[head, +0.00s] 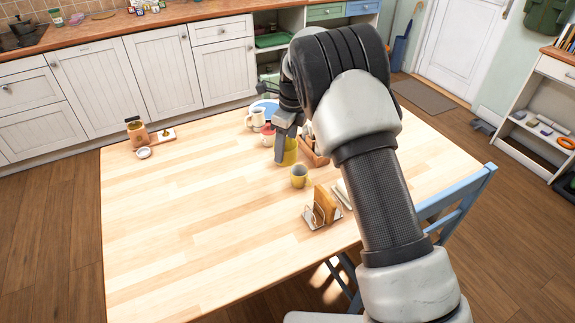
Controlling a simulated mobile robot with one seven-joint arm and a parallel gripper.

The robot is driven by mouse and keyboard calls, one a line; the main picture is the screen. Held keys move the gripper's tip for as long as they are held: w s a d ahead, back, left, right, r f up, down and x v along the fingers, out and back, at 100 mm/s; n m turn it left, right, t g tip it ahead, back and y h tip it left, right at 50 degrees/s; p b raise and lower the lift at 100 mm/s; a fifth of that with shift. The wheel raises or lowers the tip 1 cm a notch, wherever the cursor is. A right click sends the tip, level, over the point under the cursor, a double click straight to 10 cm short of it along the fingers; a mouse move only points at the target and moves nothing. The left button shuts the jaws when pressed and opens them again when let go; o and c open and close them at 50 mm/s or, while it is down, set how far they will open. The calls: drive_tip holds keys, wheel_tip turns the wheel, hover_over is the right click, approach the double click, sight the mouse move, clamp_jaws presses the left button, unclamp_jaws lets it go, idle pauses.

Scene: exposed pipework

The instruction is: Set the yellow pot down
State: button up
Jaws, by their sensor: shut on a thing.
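The yellow pot (289,152) shows only in part, below my gripper at the far right of the wooden table (190,220). My gripper (282,146) points down and is shut on the pot. My gripper and arm hide part of the pot. I cannot tell whether its base touches the table.
A yellow mug (299,176) stands just in front of the pot, near a rack with a brown board (324,204). A white mug (256,117) and a red item (268,135) are behind it.

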drive_tip(key=a+f+m, duration=0.2)
drive_tip(key=a, duration=0.1)
drive_tip(key=b, duration=0.2)
hover_over(274, 181)
drive_tip(key=shift+m, duration=0.3)
drive_tip(key=f, duration=0.9)
drive_tip(key=shift+s+d+f, duration=0.1)
drive_tip(key=shift+s+d, duration=0.2)
drive_tip(key=shift+d, duration=0.05)
drive_tip(key=shift+f, duration=0.2)
drive_tip(key=o, duration=1)
drive_tip(key=shift+o, duration=0.2)
drive_tip(key=r, duration=0.4)
drive_tip(key=r+p, duration=0.1)
drive_tip(key=r, duration=0.3)
drive_tip(key=s+d+r, duration=0.1)
drive_tip(key=r, duration=0.3)
drive_tip(key=shift+d+r, duration=0.1)
drive_tip(key=shift+r, duration=0.1)
